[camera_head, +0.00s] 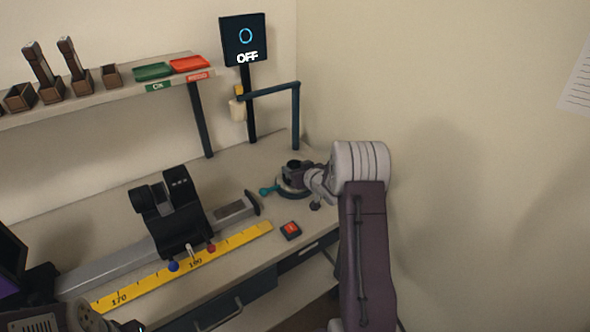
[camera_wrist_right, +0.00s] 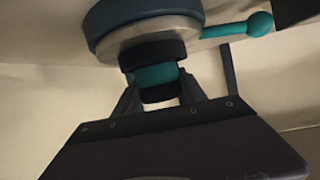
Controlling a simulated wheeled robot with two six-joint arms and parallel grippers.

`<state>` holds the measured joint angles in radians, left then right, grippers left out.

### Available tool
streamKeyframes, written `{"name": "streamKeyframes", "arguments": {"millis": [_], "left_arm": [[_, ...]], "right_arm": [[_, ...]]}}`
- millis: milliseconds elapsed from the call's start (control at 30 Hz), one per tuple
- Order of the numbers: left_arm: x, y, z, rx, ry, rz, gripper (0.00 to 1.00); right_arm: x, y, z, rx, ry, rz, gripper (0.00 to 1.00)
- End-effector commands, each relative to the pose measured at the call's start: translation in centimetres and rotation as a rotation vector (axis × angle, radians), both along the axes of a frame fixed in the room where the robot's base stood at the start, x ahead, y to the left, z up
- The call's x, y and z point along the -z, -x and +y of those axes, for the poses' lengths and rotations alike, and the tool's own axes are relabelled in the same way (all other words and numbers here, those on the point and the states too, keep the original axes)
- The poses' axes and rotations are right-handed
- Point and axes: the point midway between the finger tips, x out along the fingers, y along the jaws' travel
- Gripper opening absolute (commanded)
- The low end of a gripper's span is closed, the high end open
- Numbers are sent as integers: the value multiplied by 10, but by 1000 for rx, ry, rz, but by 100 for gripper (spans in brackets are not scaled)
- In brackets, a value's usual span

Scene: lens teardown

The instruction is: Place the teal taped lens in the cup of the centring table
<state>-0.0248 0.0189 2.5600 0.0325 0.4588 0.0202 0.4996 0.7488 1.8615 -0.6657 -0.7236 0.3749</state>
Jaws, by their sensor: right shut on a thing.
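The centring table (camera_head: 292,192) is a dark round disc with a teal-knobbed handle at the bench's back right. In the right wrist view its disc (camera_wrist_right: 110,18) and teal handle (camera_wrist_right: 240,27) are at the top. My right gripper (camera_wrist_right: 158,88) is shut on the teal taped lens (camera_wrist_right: 157,75), a short black cylinder with a teal band. The lens meets the black cup (camera_wrist_right: 150,52) of the table; I cannot tell whether it is fully seated. In the head view my right gripper (camera_head: 303,171) is at the table, largely hiding the lens. My left gripper is unclear at the bottom left edge.
A black device (camera_head: 172,212) stands on a rail behind a yellow ruler (camera_head: 222,244). A red button box (camera_head: 290,230) sits near the front edge. A screen (camera_head: 245,40) reads OFF. A lamp-like arm (camera_head: 270,90) stands behind the table. Green and red trays (camera_head: 153,71) are on the shelf.

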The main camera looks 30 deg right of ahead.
Motion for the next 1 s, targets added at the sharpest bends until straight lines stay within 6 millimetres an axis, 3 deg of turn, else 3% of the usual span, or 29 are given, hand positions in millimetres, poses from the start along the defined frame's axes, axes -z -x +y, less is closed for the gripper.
{"name": "streamKeyframes", "arguments": {"millis": [67,100,167,567,1000], "left_arm": [[3,0,0,0,0,0,36],[2,0,0,0,0,0,36],[2,0,0,0,0,0,36],[-2,0,0,0,0,0,36],[-11,0,0,0,0,0,36]], "right_arm": [[4,0,0,0,0,0,2],[3,0,0,0,0,0,60],[3,0,0,0,0,1,70],[-4,5,0,1,-1,1,70],[-41,92,3,3,0,0,70]]}}
